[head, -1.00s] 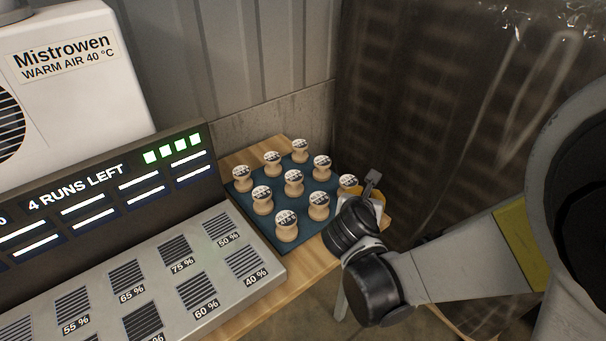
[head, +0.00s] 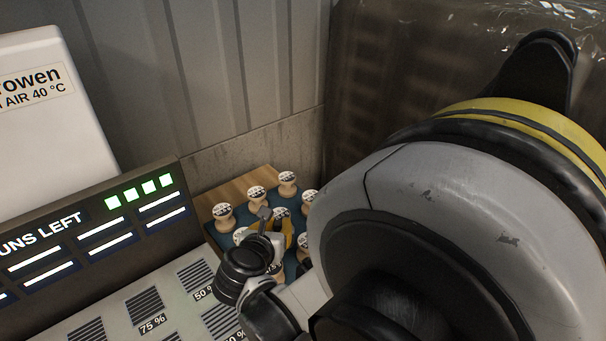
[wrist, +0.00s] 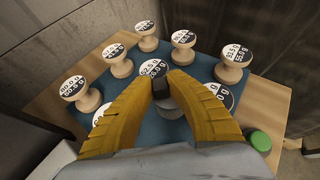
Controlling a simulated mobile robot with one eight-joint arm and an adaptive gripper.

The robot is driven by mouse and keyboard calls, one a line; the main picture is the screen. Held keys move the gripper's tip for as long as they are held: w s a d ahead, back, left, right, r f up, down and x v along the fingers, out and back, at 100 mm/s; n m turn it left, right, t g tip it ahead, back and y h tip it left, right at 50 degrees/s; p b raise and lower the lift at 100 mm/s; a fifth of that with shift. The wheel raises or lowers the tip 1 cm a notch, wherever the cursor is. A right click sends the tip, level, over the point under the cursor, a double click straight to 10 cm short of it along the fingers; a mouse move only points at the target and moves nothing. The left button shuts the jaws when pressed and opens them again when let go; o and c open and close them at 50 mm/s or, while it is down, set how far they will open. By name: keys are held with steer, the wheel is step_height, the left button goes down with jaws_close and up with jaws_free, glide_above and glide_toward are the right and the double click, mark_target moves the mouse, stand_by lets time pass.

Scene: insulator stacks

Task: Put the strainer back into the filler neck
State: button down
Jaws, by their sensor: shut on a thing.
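I see no strainer or filler neck that I can recognise. In the wrist view the yellow fingers of my gripper (wrist: 160,88) close on a small dark block (wrist: 160,86), with a grey round piece (wrist: 172,109) just below it; I cannot tell what it is. In the head view my gripper (head: 285,232) is over the blue mat (head: 238,228), among pale spools with black-and-white labelled tops. One spool (wrist: 154,69) stands just beyond the fingertips; the fingers partly hide others. My arm covers the right of the head view.
Several spools, such as this one (wrist: 118,60), stand upright around the gripper on the mat over a wooden board (wrist: 265,103). A green round cap (wrist: 260,140) is at the right. A panel with hatched plates (head: 145,303) and a lit display (head: 100,228) stand left.

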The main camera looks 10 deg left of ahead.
steer(key=shift+f+b, duration=0.4)
steer(key=shift+f, duration=0.85)
steer(key=shift+f, duration=0.15)
steer(key=c, duration=1.4)
jaws_free()
